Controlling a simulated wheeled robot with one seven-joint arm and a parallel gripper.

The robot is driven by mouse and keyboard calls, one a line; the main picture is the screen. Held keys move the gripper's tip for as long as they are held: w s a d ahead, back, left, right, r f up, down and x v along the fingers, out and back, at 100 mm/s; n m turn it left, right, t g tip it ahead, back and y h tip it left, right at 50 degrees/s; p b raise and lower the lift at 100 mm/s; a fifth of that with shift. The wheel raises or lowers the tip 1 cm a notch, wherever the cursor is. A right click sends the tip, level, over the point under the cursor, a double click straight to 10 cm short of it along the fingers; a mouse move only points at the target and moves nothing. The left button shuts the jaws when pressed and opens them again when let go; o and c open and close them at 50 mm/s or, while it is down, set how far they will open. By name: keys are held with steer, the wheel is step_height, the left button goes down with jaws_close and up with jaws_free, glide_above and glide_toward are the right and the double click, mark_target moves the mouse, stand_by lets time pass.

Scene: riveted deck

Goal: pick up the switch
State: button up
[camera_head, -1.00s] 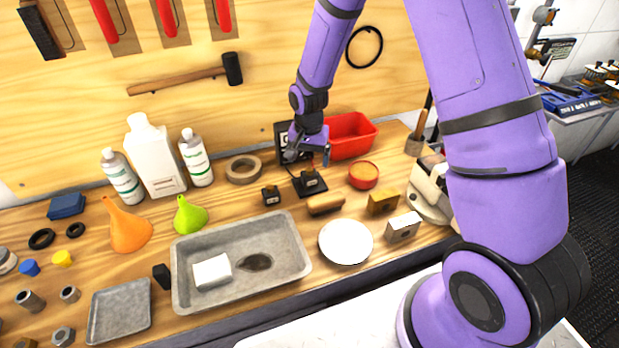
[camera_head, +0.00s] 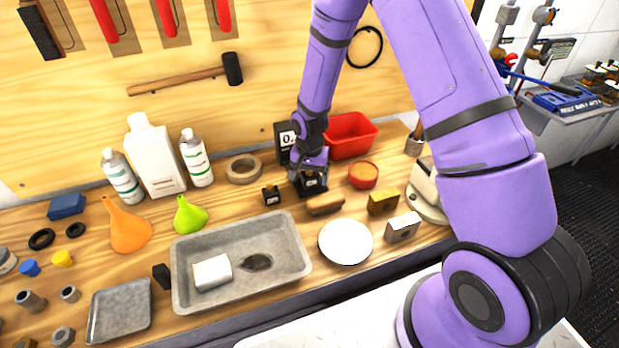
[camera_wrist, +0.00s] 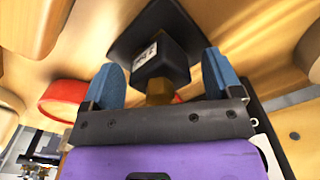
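A small black block with a white label and a brass-coloured stub, which looks like the switch (camera_head: 311,183), sits on the black plate of a scale. In the wrist view the switch (camera_wrist: 158,62) stands between the two blue fingers of my gripper (camera_wrist: 160,72). The fingers are apart, with a gap visible on each side of it. In the head view my gripper (camera_head: 309,166) is right over the switch and hides part of it. A similar small black block (camera_head: 271,195) stands on the bench just to the left.
The scale display (camera_head: 286,138) stands behind the plate. A red bin (camera_head: 350,135) and a round red container (camera_head: 363,175) are to the right. A wooden-handled item (camera_head: 325,204) lies in front. A roll of tape (camera_head: 243,169) and a grey tray (camera_head: 182,270) are to the left.

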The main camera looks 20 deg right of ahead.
steer(key=c, duration=0.9)
steer(key=shift+o, duration=0.2)
